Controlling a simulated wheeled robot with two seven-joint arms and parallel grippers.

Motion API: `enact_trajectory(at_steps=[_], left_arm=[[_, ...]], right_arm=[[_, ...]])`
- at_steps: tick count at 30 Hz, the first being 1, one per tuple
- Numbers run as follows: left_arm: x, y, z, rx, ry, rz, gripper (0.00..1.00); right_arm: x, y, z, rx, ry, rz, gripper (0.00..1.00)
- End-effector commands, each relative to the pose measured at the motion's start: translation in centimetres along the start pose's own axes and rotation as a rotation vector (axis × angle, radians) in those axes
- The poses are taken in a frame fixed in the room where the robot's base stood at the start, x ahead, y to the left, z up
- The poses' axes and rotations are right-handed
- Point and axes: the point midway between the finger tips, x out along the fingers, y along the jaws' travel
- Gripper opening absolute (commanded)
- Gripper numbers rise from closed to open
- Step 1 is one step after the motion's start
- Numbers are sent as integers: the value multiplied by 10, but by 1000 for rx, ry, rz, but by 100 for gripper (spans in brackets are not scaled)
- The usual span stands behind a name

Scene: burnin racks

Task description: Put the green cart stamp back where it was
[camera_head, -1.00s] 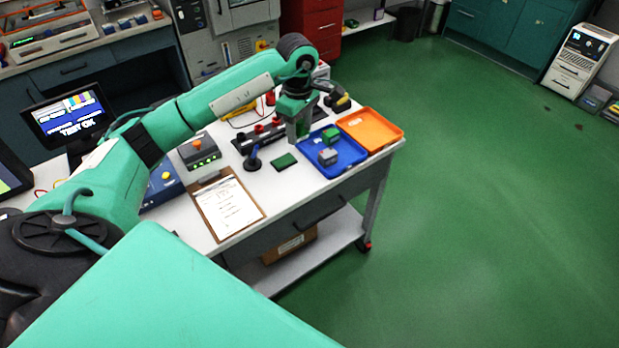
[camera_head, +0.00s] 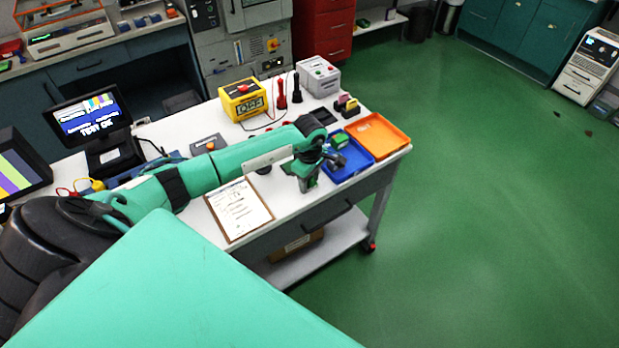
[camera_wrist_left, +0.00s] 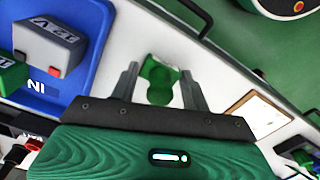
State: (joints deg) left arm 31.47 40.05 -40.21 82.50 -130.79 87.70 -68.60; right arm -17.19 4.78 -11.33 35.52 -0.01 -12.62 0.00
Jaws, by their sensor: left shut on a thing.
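My left gripper (camera_head: 304,186) is low over the front part of the white bench, between the blue tray and the clipboard. In the left wrist view, the gripper (camera_wrist_left: 160,92) has its two grey fingers on either side of a green piece with a rounded body, the green cart stamp (camera_wrist_left: 157,82). It is shut on the stamp. In the head view the gripper and wrist mostly cover the stamp, and I cannot tell whether its base touches the bench. My right gripper is not in view.
The blue tray (camera_head: 362,171) with green and grey blocks is just right of the gripper; the orange tray (camera_head: 399,135) is beyond it. A clipboard (camera_head: 240,208) lies left. A yellow meter (camera_head: 243,98) and grey box (camera_head: 318,77) stand behind. The bench's front edge is close.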

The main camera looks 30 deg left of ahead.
Motion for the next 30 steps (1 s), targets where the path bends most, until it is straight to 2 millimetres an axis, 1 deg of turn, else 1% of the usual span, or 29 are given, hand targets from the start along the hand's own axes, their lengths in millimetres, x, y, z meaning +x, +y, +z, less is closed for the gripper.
enact_trajectory(at_steps=[7,11,12,14,15,25,27,29,30], left_arm=[[2,1,-1,0,1,2,32],[6,0,-1,0,1,2,32],[6,0,0,0,1,1,49],[5,0,0,0,1,1,61],[5,0,0,0,1,1,69],[3,0,0,0,1,1,69],[-1,0,0,-1,0,2,69],[-6,2,-1,0,1,6,69],[-13,2,-1,0,1,6,69]], right_arm=[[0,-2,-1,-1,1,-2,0],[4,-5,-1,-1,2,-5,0],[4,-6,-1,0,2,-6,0],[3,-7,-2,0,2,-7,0],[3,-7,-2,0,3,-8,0],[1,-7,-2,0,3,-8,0],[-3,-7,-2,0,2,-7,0],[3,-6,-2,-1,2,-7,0],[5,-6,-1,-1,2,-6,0]])
